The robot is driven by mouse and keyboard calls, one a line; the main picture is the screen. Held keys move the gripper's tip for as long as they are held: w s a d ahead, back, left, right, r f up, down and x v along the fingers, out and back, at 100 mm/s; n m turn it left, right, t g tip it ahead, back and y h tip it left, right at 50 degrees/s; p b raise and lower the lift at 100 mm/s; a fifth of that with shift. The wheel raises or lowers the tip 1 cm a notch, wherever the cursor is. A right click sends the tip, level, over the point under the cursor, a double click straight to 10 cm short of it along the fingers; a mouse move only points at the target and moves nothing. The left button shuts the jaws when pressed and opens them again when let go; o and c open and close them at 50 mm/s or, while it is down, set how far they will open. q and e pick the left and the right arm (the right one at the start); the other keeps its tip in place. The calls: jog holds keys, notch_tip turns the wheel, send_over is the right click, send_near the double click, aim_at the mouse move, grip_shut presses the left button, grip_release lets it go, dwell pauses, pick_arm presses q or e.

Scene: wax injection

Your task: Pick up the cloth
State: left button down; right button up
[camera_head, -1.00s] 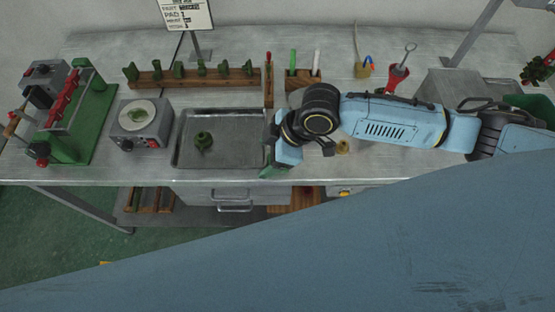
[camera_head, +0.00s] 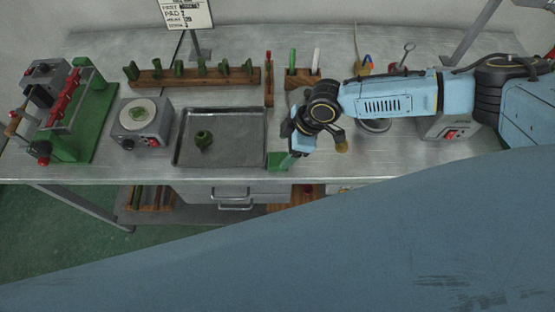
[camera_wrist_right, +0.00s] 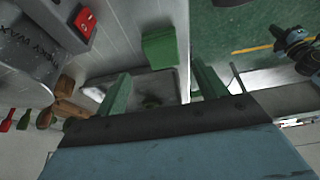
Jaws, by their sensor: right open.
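The cloth appears to be the small green folded block (camera_head: 280,161) on the table by the front edge, just right of the metal tray. It also shows in the right wrist view (camera_wrist_right: 160,47), beyond the fingertips. My right gripper (camera_head: 295,153) is just right of the cloth, its fingers partly hidden by the wrist. In the wrist view its two green fingers (camera_wrist_right: 160,75) stand apart with nothing held between them. I cannot tell whether a finger touches the cloth. My left gripper is not in view.
The metal tray (camera_head: 220,110) holds a small dark green piece (camera_head: 203,139). Left of it are a grey hotplate-like box (camera_head: 141,120) and a green stand (camera_head: 82,118). A wooden rack (camera_head: 193,77) stands behind. A grey box with a red switch (camera_head: 450,129) is at right.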

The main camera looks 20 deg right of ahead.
aim_at(278, 159)
jog(key=x, duration=0.5)
jog(key=shift+s+f, duration=0.2)
jog(key=shift+s, duration=0.05)
jog(key=c, duration=1.1)
jog(key=shift+o, duration=0.2)
notch_tip(278, 159, up, 10)
jog(key=shift+p, duration=0.3)
